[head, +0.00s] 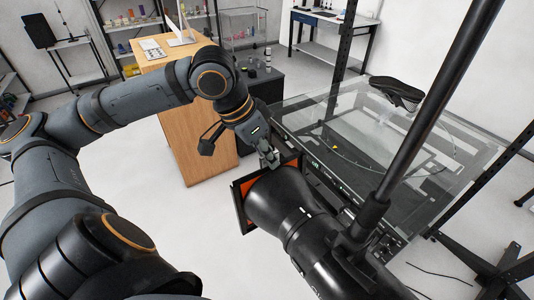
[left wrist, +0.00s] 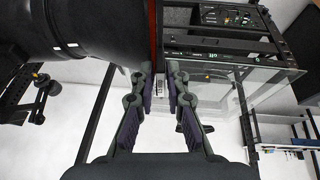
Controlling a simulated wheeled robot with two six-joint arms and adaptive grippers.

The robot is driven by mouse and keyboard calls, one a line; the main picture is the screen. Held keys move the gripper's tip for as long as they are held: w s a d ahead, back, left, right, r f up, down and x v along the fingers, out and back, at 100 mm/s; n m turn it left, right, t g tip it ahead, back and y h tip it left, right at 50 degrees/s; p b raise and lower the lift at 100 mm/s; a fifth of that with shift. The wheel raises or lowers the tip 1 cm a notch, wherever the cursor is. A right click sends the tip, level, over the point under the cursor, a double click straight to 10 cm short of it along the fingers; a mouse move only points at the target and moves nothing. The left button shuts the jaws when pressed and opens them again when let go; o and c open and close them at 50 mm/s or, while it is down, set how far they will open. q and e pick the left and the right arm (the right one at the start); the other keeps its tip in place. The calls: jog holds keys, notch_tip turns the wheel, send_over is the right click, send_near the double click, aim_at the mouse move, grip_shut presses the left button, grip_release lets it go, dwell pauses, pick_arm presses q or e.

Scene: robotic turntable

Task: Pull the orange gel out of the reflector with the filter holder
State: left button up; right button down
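The black reflector (head: 275,203) of a studio light points toward the left arm in the head view; it also fills the top left of the left wrist view (left wrist: 95,30). The orange gel (head: 247,188) sits in a dark square filter holder (head: 238,210) across the reflector's mouth, mostly hidden by the reflector. My left gripper (head: 268,158) is at the holder's upper edge. In the left wrist view its fingers (left wrist: 160,72) are apart, with a small pale ridged piece (left wrist: 158,88) showing between them; I cannot tell whether they touch it. My right gripper is not in view.
A glass-topped table (head: 360,130) stands behind and right of the light, close to the holder. A black pole (head: 435,110) crosses the right side. A wooden desk (head: 180,100) stands behind my left arm. The floor (head: 190,225) left of the reflector is clear.

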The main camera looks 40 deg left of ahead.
pick_arm(q)
grip_shut()
jog(key=o, duration=0.5)
grip_release()
jog(key=shift+o, duration=0.3)
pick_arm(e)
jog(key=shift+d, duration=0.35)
pick_arm(q)
jog(key=shift+a, duration=0.1)
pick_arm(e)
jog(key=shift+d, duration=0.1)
